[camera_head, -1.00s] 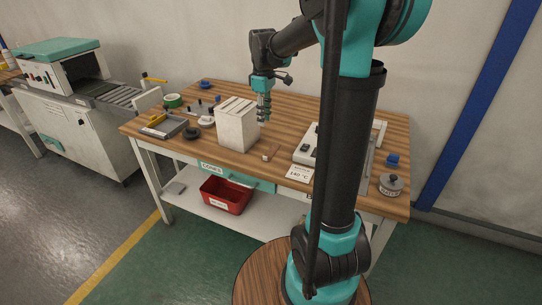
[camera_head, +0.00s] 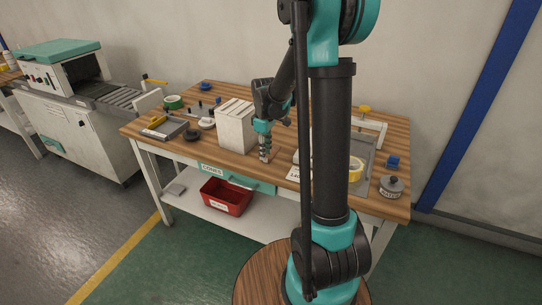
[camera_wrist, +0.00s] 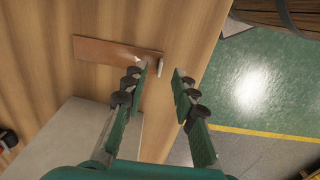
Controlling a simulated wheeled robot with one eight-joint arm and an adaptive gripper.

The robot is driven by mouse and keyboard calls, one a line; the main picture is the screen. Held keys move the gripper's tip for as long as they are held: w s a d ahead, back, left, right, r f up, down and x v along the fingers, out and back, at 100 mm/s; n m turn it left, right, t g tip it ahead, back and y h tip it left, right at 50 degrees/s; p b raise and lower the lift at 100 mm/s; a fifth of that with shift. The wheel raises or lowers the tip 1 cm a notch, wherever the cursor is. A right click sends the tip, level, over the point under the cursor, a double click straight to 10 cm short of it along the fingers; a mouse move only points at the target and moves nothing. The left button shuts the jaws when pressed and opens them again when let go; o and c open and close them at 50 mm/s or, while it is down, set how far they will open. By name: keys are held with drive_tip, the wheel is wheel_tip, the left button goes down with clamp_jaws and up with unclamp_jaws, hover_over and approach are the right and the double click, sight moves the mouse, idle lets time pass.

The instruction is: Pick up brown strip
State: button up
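The brown strip (camera_wrist: 100,50) lies flat on the wooden table in the wrist view, with a small pale piece at its right end. My gripper (camera_wrist: 160,72) is open and empty. Its left fingertip overlaps the strip near the right end, and its right fingertip lies just beyond that end. I cannot tell how far above the strip the fingertips are. In the head view my gripper (camera_head: 264,156) is low over the table near its front edge, and it partly hides the strip's spot.
A pale box (camera_head: 235,128) stands close to the left of my gripper. The table's front edge is close by. A drawer (camera_head: 236,178) and a red bin (camera_head: 226,196) are below. A yellow tape roll (camera_head: 356,169) and a grey lidded pot (camera_head: 391,187) are at the right.

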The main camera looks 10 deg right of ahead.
drive_tip(key=shift+f, duration=1.1)
clamp_jaws()
drive_tip(key=shift+r, duration=0.15)
